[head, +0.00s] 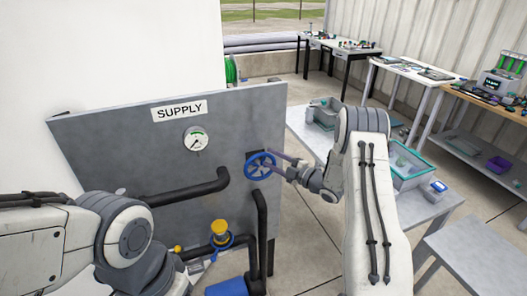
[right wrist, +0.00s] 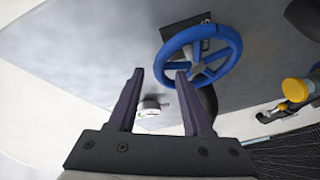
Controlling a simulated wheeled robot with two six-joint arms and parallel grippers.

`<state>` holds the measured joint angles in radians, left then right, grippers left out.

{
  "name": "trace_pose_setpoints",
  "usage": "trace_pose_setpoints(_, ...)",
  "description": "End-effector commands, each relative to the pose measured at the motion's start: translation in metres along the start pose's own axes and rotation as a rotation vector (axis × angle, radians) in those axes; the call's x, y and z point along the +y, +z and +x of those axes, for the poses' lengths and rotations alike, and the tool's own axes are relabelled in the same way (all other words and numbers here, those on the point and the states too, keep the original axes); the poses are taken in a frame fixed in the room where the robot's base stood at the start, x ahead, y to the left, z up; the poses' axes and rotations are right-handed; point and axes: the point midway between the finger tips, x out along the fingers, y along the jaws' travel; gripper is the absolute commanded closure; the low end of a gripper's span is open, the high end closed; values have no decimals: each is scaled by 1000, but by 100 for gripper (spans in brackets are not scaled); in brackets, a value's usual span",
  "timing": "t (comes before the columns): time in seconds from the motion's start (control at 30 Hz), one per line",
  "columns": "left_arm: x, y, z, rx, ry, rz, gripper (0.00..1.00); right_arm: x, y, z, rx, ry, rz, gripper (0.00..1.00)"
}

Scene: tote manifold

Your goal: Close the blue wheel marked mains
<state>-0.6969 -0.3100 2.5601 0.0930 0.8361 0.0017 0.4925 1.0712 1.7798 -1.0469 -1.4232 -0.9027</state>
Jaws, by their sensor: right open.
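The blue wheel (head: 249,172) is a spoked handwheel on the right part of the grey panel (head: 110,150). It also shows large in the right wrist view (right wrist: 236,50), with a dark plate behind it. I cannot read a mains marking. My right gripper (head: 273,157) is at the wheel's right side, open and empty. In the right wrist view my right gripper's fingers (right wrist: 159,74) stand apart, and the right-hand fingertip overlaps the wheel's lower left rim. I cannot tell whether it touches. My left arm shows at lower left, but its gripper does not.
A SUPPLY sign (head: 180,111) and a round gauge (head: 196,140) are on the panel. Black pipes (head: 190,190) and a yellow-topped valve (head: 219,228) lie below left of the wheel. A table with bins (head: 430,207) stands to the right, behind my right arm.

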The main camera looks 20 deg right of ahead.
Motion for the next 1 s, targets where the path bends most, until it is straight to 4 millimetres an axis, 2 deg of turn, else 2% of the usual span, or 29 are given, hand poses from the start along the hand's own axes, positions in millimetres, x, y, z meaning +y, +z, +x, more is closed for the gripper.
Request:
trace_pose_setpoints(0.1, 1, -1, -11, 0, 0, -1, 40, 2, -2, 21, 2, -2, 0, 50)
trace_pose_setpoints(0.23, 1, -1, -15, 0, 0, -1, 40, 1, -1, 35, 1, -1, 1, 50)
trace_pose_setpoints(0.6, 1, -1, -16, 0, 0, -1, 40, 0, 0, 42, -1, -1, 1, 50)
trace_pose_setpoints(0.63, 1, -1, -16, 0, 0, -1, 40, 0, 0, 42, -1, -1, 1, 54)
trace_pose_setpoints(0.7, 1, -1, -16, 0, 0, -1, 40, 0, 0, 42, -1, -1, 1, 81)
trace_pose_setpoints(0.77, 1, -1, -16, 0, 0, -1, 40, 0, 0, 42, -1, -1, 1, 100)
trace_pose_setpoints(1.0, 1, -1, -14, 0, 0, -1, 40, -1, 0, 41, 1, 3, 6, 100)
